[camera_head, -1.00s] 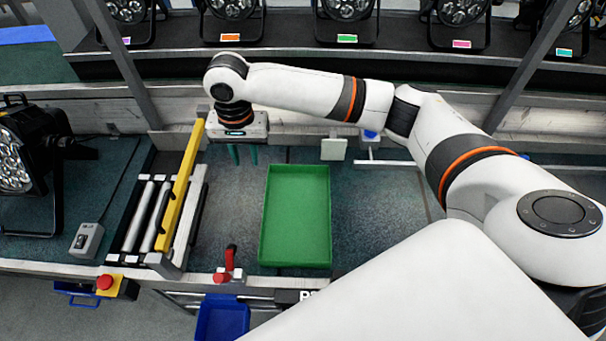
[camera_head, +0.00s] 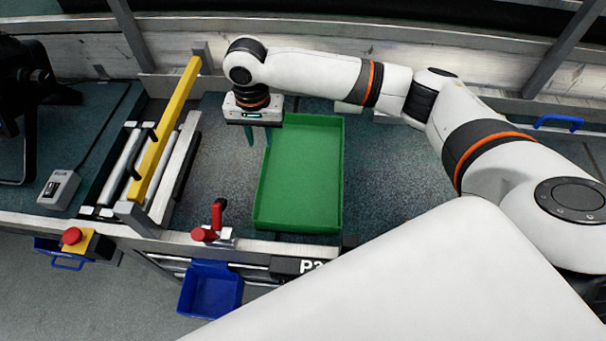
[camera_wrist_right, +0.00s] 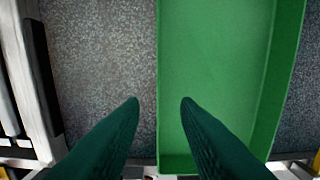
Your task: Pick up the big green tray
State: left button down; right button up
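The big green tray (camera_head: 300,175) lies flat and empty on the grey worktop, and its left part also shows in the right wrist view (camera_wrist_right: 225,60). My right gripper (camera_head: 258,136) is open and empty above the tray's far left side. In the right wrist view its two dark green fingers (camera_wrist_right: 160,104) are apart, with the tray's left wall between them in the picture. One finger shows over the bare worktop and the other over the tray's inside. I cannot tell how far the fingertips are above the wall. My left gripper is not in view.
A yellow bar (camera_head: 168,130) over metal rollers stands left of the tray. A red toggle clamp (camera_head: 212,222) sits at the front edge. A blue bin (camera_head: 211,289) hangs below it. A grey switch box (camera_head: 59,189) is at far left.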

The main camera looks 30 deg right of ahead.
notch_tip(320, 180, down, 10)
jog(key=shift+w+a+r, duration=0.1)
jog(key=shift+w, duration=0.05)
grip_shut()
dwell(0.4)
